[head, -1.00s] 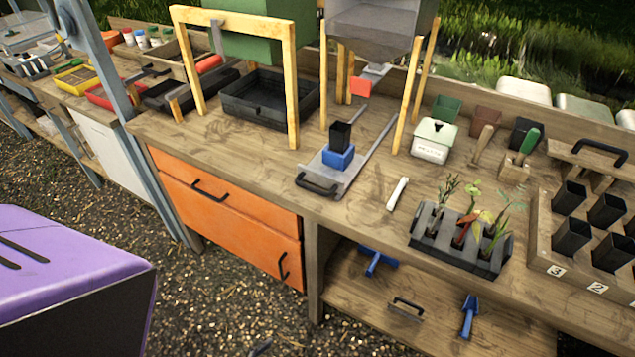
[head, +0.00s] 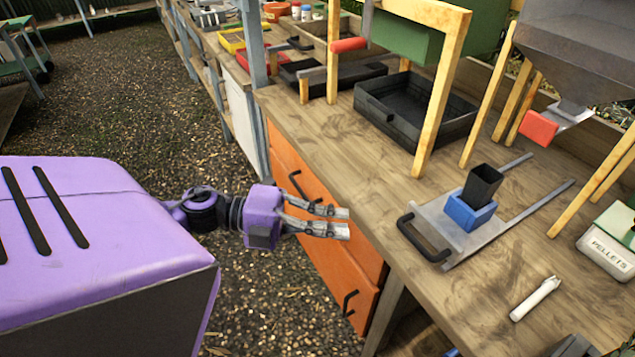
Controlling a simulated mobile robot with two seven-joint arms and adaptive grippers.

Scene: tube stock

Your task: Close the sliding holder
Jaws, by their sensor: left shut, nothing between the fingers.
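The sliding holder (head: 425,222) is a grey metal plate on the wooden bench, with a black handle (head: 420,240) at its front end. It sits at the front end of two thin rails (head: 540,208) that run back toward the hopper. A blue socket (head: 470,212) on the plate holds an upright black pot (head: 482,184). My left gripper (head: 347,222) is shut and empty. In the picture it lies left of the handle, apart from it, near the bench's front edge and the orange drawers. My right gripper is not in view.
A grey hopper (head: 570,55) with a red-tipped outlet (head: 538,128) stands on wooden legs behind the rails. A wooden frame (head: 440,95) and black tray (head: 400,125) stand left of the holder.

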